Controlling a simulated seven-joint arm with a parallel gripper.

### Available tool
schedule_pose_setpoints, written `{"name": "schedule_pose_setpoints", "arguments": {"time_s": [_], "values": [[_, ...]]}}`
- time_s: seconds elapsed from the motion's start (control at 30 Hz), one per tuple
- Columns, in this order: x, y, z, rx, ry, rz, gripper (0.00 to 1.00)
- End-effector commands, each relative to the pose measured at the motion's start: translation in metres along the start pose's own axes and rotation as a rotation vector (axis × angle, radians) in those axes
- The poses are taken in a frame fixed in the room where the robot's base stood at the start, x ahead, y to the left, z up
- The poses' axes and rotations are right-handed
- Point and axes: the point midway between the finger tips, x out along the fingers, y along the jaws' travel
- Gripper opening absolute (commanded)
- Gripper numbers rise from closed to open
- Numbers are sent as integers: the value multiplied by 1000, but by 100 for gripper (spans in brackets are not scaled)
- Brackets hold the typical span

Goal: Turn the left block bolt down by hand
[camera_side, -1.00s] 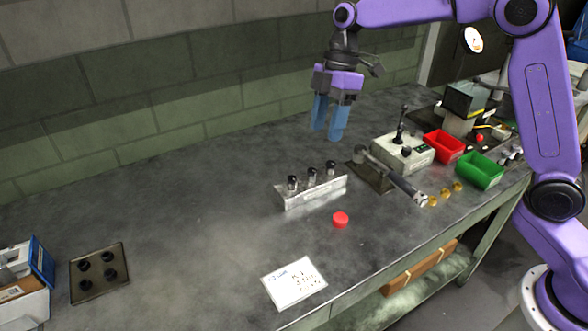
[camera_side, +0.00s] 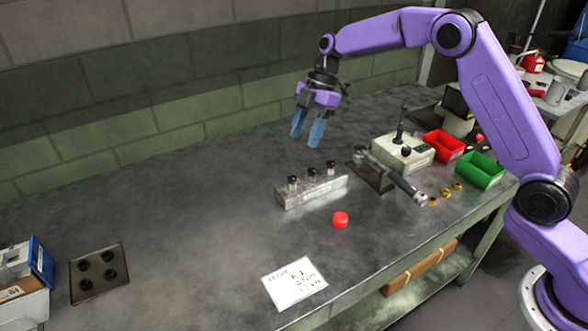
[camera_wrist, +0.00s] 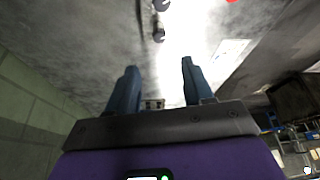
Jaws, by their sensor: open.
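A pale metal block (camera_side: 318,192) stands mid-table in the side view with three upright dark-headed bolts in a row. The left bolt (camera_side: 292,183) is at the near-left end, the middle bolt (camera_side: 312,174) beside it, and the right bolt (camera_side: 331,168) at the far end. My gripper (camera_side: 306,139) is open and empty, its blue fingers pointing down, above and behind the block. In the wrist view my gripper (camera_wrist: 157,68) shows two parted fingers with nothing between them. Two dark round bolt heads (camera_wrist: 159,36) show at the top edge there; I cannot tell which bolts they are.
A red cap (camera_side: 340,220) and a written card (camera_side: 294,283) lie in front of the block. Right of it are a handled tool (camera_side: 400,183), a control box (camera_side: 403,153), a red bin (camera_side: 443,145) and a green bin (camera_side: 480,170). The table's left middle is clear.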

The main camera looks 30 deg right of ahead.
Motion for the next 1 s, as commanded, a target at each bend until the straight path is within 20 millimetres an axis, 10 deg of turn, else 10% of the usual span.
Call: {"name": "schedule_pose_setpoints", "arguments": {"time_s": [0.5,1.0], "values": [[90,-1,0,0,-1,-2,51],[104,0,0,0,-1,0,51]]}}
